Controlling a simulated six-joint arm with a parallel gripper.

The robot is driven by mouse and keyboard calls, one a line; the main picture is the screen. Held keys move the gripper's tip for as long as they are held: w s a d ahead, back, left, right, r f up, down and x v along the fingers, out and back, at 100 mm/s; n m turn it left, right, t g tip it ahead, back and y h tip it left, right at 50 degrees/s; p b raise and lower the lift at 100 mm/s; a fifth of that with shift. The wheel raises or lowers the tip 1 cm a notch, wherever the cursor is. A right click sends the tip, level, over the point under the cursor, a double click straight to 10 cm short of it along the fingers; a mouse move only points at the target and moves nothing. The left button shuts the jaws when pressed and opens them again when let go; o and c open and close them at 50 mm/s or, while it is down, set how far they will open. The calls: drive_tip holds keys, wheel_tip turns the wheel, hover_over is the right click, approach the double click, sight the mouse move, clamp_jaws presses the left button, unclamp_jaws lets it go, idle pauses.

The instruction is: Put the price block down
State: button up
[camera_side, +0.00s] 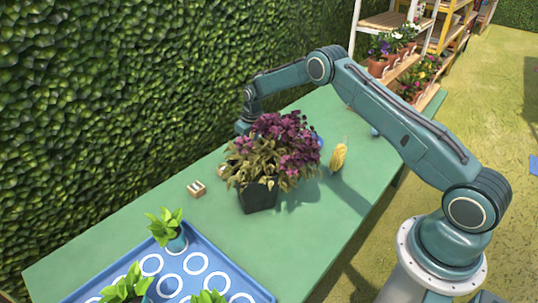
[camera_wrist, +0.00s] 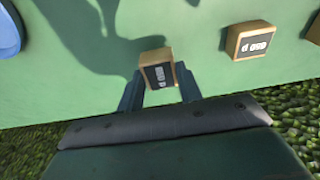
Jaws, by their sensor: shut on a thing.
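In the wrist view a small wooden price block (camera_wrist: 158,70) with a dark label sits between the two fingers of my gripper (camera_wrist: 159,86). The gripper is shut on it. The block appears close to the green table, but I cannot tell whether it touches. In the side view my wrist reaches down at the far edge of the table (camera_side: 310,225), behind the potted purple plant (camera_side: 285,145). The plant hides the fingertips and the held block there.
A second price block (camera_wrist: 251,40) stands to the right of the held one; another (camera_wrist: 314,30) is cut off at the right edge. A blue object (camera_wrist: 8,32) is at the left. The side view shows a yellow corn-like thing (camera_side: 338,157), a blue tray (camera_side: 222,268) with seedlings and a hedge.

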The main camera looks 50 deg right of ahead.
sight(253, 147)
drive_tip(key=shift+f, duration=1.1)
drive_tip(key=shift+f, duration=0.15)
drive_tip(key=o, duration=1)
drive_tip(key=shift+c, duration=0.2)
wheel_tip(253, 147, up, 12)
drive_tip(key=s, duration=0.1)
drive_tip(key=shift+s, duration=0.4)
drive_tip(key=shift+r, duration=0.2)
